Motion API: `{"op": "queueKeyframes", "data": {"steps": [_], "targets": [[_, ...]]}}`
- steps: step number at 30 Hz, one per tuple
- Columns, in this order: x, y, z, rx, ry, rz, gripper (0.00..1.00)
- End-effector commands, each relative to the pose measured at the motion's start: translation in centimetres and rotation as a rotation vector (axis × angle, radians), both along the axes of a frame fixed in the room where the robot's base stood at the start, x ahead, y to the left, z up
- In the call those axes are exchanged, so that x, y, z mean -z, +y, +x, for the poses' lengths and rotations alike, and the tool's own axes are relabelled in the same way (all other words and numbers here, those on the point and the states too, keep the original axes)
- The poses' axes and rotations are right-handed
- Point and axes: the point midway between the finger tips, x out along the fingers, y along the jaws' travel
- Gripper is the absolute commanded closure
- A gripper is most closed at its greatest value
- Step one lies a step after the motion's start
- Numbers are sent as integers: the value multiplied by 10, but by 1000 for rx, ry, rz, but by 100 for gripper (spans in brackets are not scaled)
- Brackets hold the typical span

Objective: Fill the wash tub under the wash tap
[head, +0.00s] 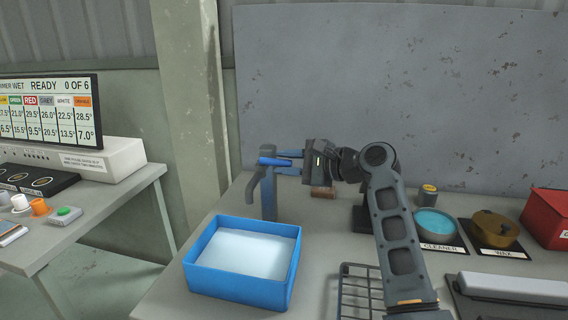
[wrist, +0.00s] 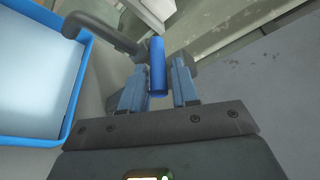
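The blue wash tub (head: 238,292) sits on the bench in front of the wash tap (head: 269,195). A pale, flat surface that looks like water (head: 243,252) shows inside it; its depth is hard to tell. The tap is a grey post with a spout and a blue lever (head: 272,162). No stream shows from the spout. My gripper (head: 289,162) is at the lever from the right. In the wrist view the blue lever (wrist: 158,65) lies between my two fingers, with a gap at the right finger. The tub's rim (wrist: 84,60) is at left there.
A wire rack (head: 358,292), a cleaner dish (head: 435,224) and a wax dish (head: 494,230) stand to the right on the bench. A red box (head: 548,214) is at the far right. A small brown block (head: 323,192) lies behind my gripper. A display (head: 45,112) stands on the left table.

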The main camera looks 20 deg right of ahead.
Motion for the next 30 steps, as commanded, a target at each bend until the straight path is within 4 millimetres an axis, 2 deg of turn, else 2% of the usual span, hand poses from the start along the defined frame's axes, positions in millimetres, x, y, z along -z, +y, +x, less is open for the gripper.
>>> {"op": "queueKeyframes", "data": {"steps": [9, 13, 30], "targets": [[-10, -29, -40, 2, -2, -2, 71], [-13, -37, -51, 0, -1, 0, 71], [-15, -40, -55, -1, -1, 0, 71]]}}
